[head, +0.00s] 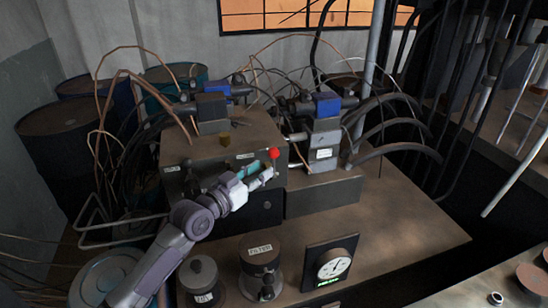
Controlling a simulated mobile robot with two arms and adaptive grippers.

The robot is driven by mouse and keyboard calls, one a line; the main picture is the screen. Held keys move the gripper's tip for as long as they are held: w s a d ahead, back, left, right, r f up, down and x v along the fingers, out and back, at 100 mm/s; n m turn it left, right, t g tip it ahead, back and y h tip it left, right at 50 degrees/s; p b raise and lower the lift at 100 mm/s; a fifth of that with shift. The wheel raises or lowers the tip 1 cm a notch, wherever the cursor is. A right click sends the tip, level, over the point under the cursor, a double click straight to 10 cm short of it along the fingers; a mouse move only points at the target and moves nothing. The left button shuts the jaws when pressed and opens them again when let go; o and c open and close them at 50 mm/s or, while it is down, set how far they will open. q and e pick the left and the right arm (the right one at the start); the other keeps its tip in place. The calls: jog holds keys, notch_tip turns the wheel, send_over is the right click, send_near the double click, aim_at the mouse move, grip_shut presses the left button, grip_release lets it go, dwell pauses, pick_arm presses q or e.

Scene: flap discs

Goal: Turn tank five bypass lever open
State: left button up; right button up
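A lever with a red ball knob (274,154) stands at the front right of a brown metal box (215,150) in the middle of the head view. My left gripper (269,173) reaches in from the lower left, its fingertips just below the red knob. It overlaps the lever's shaft in the picture; whether it touches or grips it, and how far apart its fingers are, I cannot tell. A second, dark knob (187,163) stands at the box's left front. Small labels on the box are too small to read. My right gripper is not in view.
A canister marked FILTER (261,255), another dark canister (198,278) and a round gauge (333,265) stand in front. Blue-topped valve units (322,125) with cables and hoses stand behind. Barrels (62,140) crowd the left. The brown bench (400,225) is clear at right.

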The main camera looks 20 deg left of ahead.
aim_at(273, 162)
pick_arm(q)
jog(key=x, duration=0.6)
jog(key=shift+p, duration=0.4)
jog(key=shift+s, duration=0.1)
jog(key=shift+c, duration=0.5)
jog(key=c, duration=0.5)
grip_shut()
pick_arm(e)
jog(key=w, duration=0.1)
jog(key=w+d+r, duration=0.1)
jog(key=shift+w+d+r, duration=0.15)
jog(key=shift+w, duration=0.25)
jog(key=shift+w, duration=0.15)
